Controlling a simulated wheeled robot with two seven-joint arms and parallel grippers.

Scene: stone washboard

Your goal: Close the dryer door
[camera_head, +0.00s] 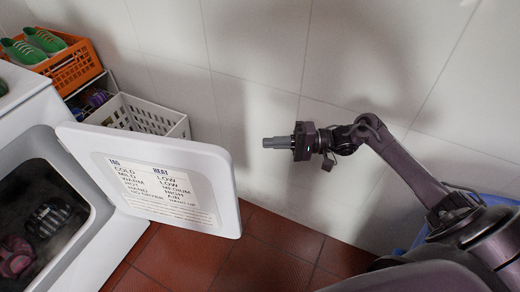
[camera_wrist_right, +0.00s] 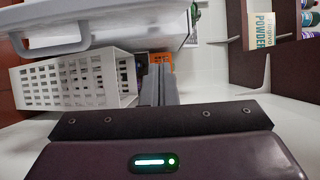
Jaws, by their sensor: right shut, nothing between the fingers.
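The white dryer door (camera_head: 158,180) stands open in the head view, swung out to the right of the dryer (camera_head: 100,258). A label with text is on its inner face. My right gripper (camera_head: 266,143) is shut and empty, up and to the right of the door's free edge and apart from it. In the right wrist view, my gripper's fingers (camera_wrist_right: 158,84) are together. A white panel with a grey handle (camera_wrist_right: 60,45) shows at the upper left there; it looks like the door's outer side. My left gripper is not in view.
A white basket (camera_head: 137,115) stands behind the door; it also shows in the right wrist view (camera_wrist_right: 75,78). An orange crate (camera_head: 72,65) with green shoes (camera_head: 45,40) is at the upper left. Dark items lie in the drum (camera_head: 45,220). Red floor tiles (camera_head: 270,250) are clear right of the door.

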